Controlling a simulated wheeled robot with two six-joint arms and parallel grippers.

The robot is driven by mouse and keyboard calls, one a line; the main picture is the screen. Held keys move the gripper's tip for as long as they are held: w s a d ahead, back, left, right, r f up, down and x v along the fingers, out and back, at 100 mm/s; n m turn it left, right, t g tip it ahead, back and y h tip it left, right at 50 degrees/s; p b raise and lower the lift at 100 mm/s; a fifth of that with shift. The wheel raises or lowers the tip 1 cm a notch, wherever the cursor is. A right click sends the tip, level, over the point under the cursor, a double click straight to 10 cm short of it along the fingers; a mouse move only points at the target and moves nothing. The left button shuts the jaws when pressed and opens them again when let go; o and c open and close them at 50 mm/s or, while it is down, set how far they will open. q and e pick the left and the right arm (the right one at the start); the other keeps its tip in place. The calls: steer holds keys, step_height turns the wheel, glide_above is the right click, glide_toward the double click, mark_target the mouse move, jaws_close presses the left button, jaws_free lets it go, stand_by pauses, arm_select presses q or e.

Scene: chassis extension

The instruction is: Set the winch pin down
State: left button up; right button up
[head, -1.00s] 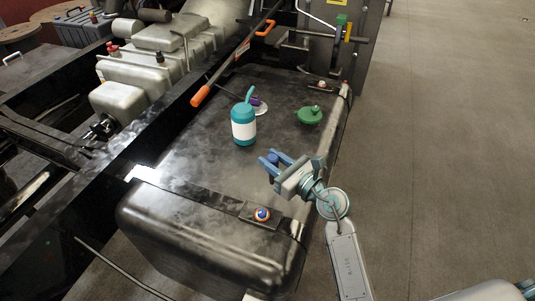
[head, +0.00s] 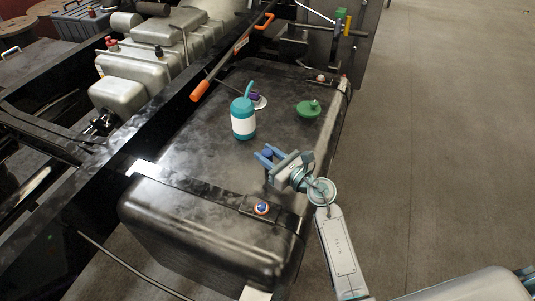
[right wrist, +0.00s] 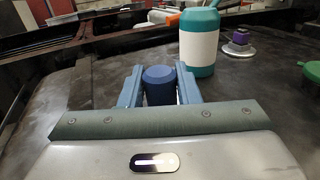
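The winch pin, seemingly the dark blue cylinder (right wrist: 160,86), stands between the fingers of my right gripper (head: 267,155). In the right wrist view both light blue fingers lie along its sides, and it looks gripped. In the head view the pin (head: 266,153) is small and partly covered by the fingers. The gripper is low over the right side of the black tank top (head: 195,160). I cannot tell whether the pin's lower end touches the tank. My left gripper is not in view.
A teal and white bottle (head: 243,120) stands on the tank, with a purple-topped piece (head: 257,100) behind it. A green lidded piece (head: 308,109) lies to the right. An orange and blue round piece (head: 262,208) sits on the near strap. The tank surface left of the gripper is clear.

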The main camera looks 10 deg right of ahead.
steer(key=o, duration=0.3)
steer(key=shift+o, duration=0.2)
steer(key=shift+r, duration=0.2)
steer(key=shift+s+d+f, duration=0.15)
steer(key=shift+s+d, duration=0.05)
steer(key=shift+s, duration=0.05)
steer(key=b+v, duration=0.3)
steer(key=v, duration=0.7)
steer(key=shift+s+d, duration=0.4)
steer(key=shift+s, duration=0.2)
